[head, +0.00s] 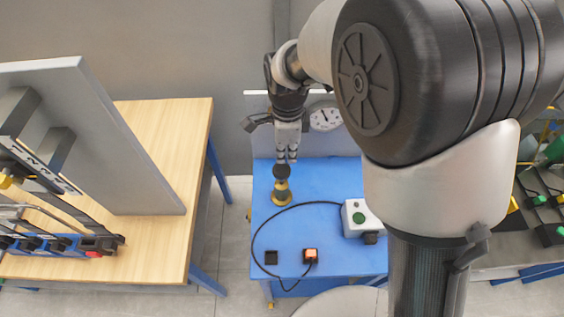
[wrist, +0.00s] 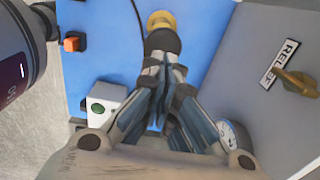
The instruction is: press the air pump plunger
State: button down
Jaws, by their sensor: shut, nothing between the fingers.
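The air pump stands on a blue table, with a yellow body (head: 281,195) and a dark round plunger knob (head: 281,171) on top. My gripper (head: 287,158) is shut and empty, pointing down just above the knob. In the wrist view my gripper (wrist: 165,72) has its fingertips together beside the dark knob (wrist: 162,41), overlapping its near edge. The yellow body (wrist: 160,19) shows beyond it. I cannot tell whether the fingertips touch the knob.
The blue table (head: 335,180) also holds a white box with a green button (head: 358,218), an orange switch (head: 310,255), a black square (head: 271,257) and a cable. A grey panel behind carries a gauge (head: 325,118) and a brass lever (wrist: 297,83). A wooden table (head: 155,118) stands left.

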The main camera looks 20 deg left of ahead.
aim_at(287, 168)
notch_tip(287, 168, up, 5)
jog(key=shift+w+d+f+p, duration=0.1)
jog(key=shift+p, duration=0.2)
dwell(1.8)
jog(key=s+d+r+n+t+b, duration=0.1)
jog(key=s+d+r+n+b, duration=0.2)
jog(key=d, duration=0.4)
jog(key=s+d+r+n+t+b, duration=0.1)
jog(key=s+d+r+n, duration=0.2)
jog(key=d, duration=0.4)
jog(key=s+d+n+t+b, duration=0.2)
jog(key=s+d+n+b, duration=0.1)
jog(key=s+d+n, duration=0.5)
jog(key=s+d, duration=0.3)
jog(key=shift+s+d+f+t+b, duration=0.25)
jog(key=shift+s+t+b, duration=0.05)
jog(key=shift+s, duration=0.05)
